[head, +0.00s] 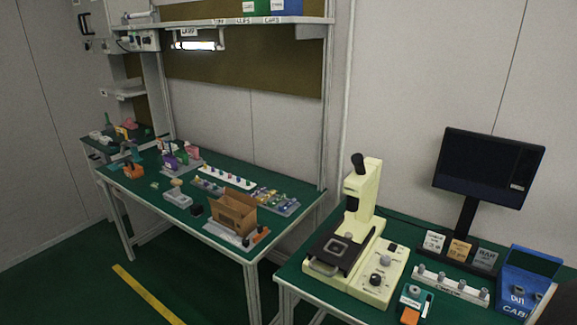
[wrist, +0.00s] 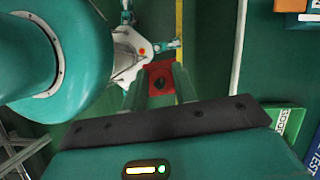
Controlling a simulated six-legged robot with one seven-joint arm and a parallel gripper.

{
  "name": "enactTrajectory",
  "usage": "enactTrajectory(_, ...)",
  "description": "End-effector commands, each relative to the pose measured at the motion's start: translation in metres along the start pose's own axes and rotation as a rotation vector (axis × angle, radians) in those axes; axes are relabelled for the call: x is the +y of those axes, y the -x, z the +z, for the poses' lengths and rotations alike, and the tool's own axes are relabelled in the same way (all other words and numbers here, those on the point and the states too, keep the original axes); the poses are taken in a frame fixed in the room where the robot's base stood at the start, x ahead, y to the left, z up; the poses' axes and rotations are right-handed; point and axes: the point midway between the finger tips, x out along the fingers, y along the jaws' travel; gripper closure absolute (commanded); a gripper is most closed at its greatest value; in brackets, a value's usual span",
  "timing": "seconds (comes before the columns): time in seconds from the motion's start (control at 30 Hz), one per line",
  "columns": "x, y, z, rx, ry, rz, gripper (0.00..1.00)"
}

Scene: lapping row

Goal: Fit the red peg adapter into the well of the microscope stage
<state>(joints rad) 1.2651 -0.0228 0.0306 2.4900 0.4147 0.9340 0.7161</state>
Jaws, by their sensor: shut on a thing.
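The red peg adapter (wrist: 161,70) shows in the wrist view as a red block with a dark round spot in its middle. My gripper (wrist: 159,84) is shut on it, with a finger on each side, and holds it over the green floor. The cream microscope (head: 367,190) stands on the right bench in the head view. Its dark stage (head: 337,259) lies below the eyepiece column, with a pale-rimmed square opening that looks like the well. Nothing red is in it. My gripper and the adapter do not show in the head view.
A monitor (head: 487,170), labelled blocks, a white rack (head: 452,285) and a blue bin (head: 527,280) stand right of the microscope. The left bench holds a cardboard box (head: 232,211) and many small parts. A green labelled box (wrist: 287,125) is close at the wrist view's right.

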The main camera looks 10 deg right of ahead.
Motion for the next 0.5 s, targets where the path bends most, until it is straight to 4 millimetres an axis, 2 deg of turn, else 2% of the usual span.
enactTrajectory(0.27,-0.022,-0.042,0.049,-0.003,0.293,0.124,0.97)
enactTrajectory(0.5,-0.049,-0.095,0.11,-0.004,0.659,0.276,0.97)
